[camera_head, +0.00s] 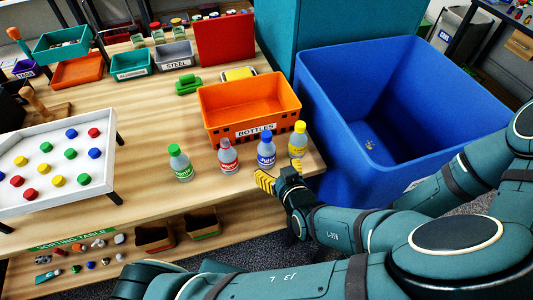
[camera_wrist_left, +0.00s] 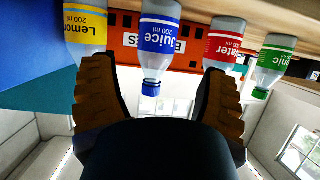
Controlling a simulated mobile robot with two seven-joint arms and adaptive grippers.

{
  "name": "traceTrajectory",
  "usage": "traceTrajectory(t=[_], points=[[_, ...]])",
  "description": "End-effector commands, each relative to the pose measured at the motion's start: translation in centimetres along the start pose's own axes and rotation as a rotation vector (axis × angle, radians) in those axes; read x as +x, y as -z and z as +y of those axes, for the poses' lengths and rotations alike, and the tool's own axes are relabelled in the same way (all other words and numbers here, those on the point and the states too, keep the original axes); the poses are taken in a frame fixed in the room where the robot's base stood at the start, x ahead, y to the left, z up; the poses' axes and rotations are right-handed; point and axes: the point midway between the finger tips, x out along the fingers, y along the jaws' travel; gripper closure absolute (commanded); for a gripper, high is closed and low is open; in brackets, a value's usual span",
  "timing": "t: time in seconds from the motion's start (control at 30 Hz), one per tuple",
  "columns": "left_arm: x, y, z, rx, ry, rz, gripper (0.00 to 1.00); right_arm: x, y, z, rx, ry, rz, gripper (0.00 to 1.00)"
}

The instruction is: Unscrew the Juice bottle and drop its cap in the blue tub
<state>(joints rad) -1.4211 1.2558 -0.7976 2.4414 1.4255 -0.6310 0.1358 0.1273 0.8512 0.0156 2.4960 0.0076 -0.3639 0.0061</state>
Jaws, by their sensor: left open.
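The Juice bottle (camera_head: 266,155) has a blue cap (camera_head: 267,136) and stands upright near the table's front edge, between the Water and Lemon bottles. My left gripper (camera_head: 277,178) is open and empty in front of it, at the table's edge. In the left wrist view the picture is upside down; the Juice bottle (camera_wrist_left: 159,40) and its cap (camera_wrist_left: 151,89) appear between the open fingers (camera_wrist_left: 160,93), without visible contact. The cap is on the bottle. The blue tub (camera_head: 330,95) is large and stands right of the table. My right gripper is not in view.
The Lemon bottle (camera_head: 298,140) stands close on the right, the Water bottle (camera_head: 228,156) and green-capped bottle (camera_head: 179,163) on the left. The orange BOTTLES crate (camera_head: 250,128) is right behind them. A white tray of coloured discs (camera_head: 50,192) sits far left. Bare wood lies between.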

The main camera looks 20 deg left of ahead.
Motion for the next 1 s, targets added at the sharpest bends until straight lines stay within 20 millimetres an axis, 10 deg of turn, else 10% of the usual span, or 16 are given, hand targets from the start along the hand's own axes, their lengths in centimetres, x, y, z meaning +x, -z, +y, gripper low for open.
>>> traceTrajectory(t=[1.0], points=[[9.8,-0.4,0.3,0.001,-0.001,-0.003,0.25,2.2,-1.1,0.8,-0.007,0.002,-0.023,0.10]])
